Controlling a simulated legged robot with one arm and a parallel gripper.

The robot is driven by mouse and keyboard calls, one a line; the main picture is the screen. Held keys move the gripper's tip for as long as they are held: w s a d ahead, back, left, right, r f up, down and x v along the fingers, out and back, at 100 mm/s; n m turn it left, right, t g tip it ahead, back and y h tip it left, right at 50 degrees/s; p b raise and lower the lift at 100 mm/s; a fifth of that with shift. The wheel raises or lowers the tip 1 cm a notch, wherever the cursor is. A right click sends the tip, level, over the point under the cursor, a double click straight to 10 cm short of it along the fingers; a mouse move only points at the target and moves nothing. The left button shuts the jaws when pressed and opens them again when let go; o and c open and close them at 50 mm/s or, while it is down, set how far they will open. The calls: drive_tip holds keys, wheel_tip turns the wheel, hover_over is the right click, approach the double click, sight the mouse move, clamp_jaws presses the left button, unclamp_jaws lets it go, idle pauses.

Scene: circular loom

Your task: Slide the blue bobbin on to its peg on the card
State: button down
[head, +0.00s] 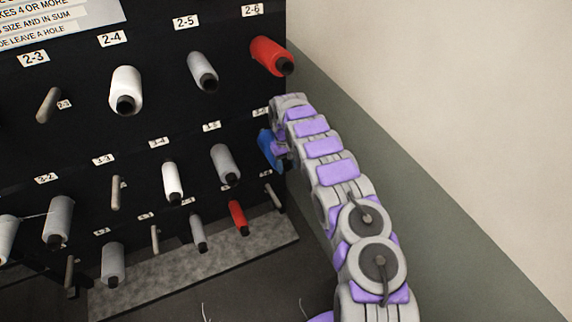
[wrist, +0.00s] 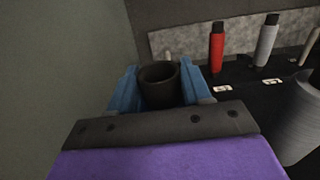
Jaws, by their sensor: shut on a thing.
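The blue bobbin (head: 268,150) is at the right edge of the black card (head: 75,135), partly hidden by my gripper (head: 280,148). My gripper is shut on it. In the wrist view, the bobbin's dark hollow core end (wrist: 159,84) shows between blue sides, with my gripper (wrist: 160,100) around it. Label 3-6 (head: 260,112) is just above the bobbin; any peg directly behind it is hidden. A bare peg (head: 274,196) stands lower right on the card. A pale peg tip (wrist: 167,55) shows beyond the core in the wrist view. I cannot tell whether bobbin and peg touch.
A red bobbin (head: 271,56) sits above my gripper, and a grey bobbin (head: 225,164) is to its left. A smaller red bobbin (head: 238,217) is below. Other bobbins and bare pegs fill the card. A pale wall (head: 440,90) is close on the right.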

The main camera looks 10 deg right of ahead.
sight(286, 162)
drive_tip(key=shift+w, duration=0.45)
idle(0.3)
drive_tip(key=shift+c, duration=2.1)
unclamp_jaws()
drive_tip(key=shift+a, duration=0.1)
drive_tip(key=shift+p, duration=0.3)
wheel_tip(286, 162, up, 3)
drive_tip(key=shift+w+p, duration=0.15)
drive_tip(key=shift+p, duration=0.3)
drive_tip(key=shift+s+r, duration=0.2)
drive_tip(key=shift+r, duration=0.05)
drive_tip(key=shift+s, duration=0.45)
drive_tip(key=s+d+r+p, duration=0.1)
drive_tip(key=s+p, duration=0.1)
drive_tip(key=s, duration=1.2)
drive_tip(key=shift+s+r, duration=0.15)
drive_tip(key=shift+s, duration=0.25)
